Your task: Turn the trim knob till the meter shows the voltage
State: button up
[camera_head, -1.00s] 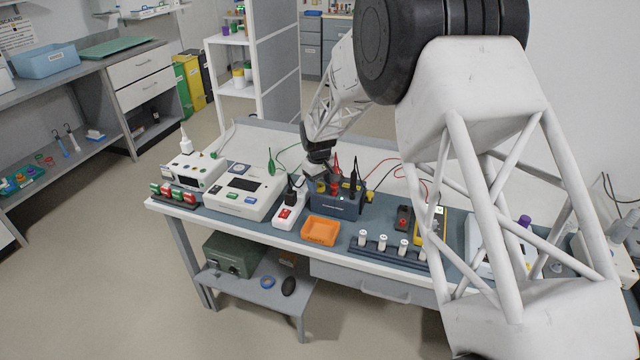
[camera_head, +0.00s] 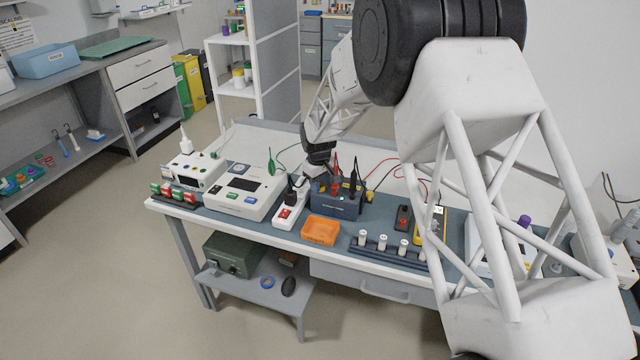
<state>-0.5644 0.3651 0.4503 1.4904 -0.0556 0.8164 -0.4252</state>
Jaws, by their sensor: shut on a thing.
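The blue box (camera_head: 337,205) stands at the back middle of the bench, with red and black probes upright in its top. My gripper (camera_head: 317,178) is down at the left end of its top and is shut. The trim knob lies between or under the fingers and is too small and covered to see. The yellow meter (camera_head: 419,235) stands to the right, partly behind my arm. Its small light screen (camera_head: 439,210) shows, but the reading is too small to read.
Left of the blue box are a white power strip (camera_head: 287,214) with a red switch and a white instrument (camera_head: 241,195). An orange tray (camera_head: 320,231) and a dark rack (camera_head: 390,250) of white-capped vials are in front. Red leads (camera_head: 395,163) loop behind.

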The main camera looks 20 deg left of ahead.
jog(key=shift+n, duration=2.7)
jog(key=o, duration=0.9)
jog(key=shift+o, duration=0.2)
jog(key=shift+r, duration=0.2)
jog(key=shift+s+r, duration=0.2)
jog(key=shift+r, duration=3.55)
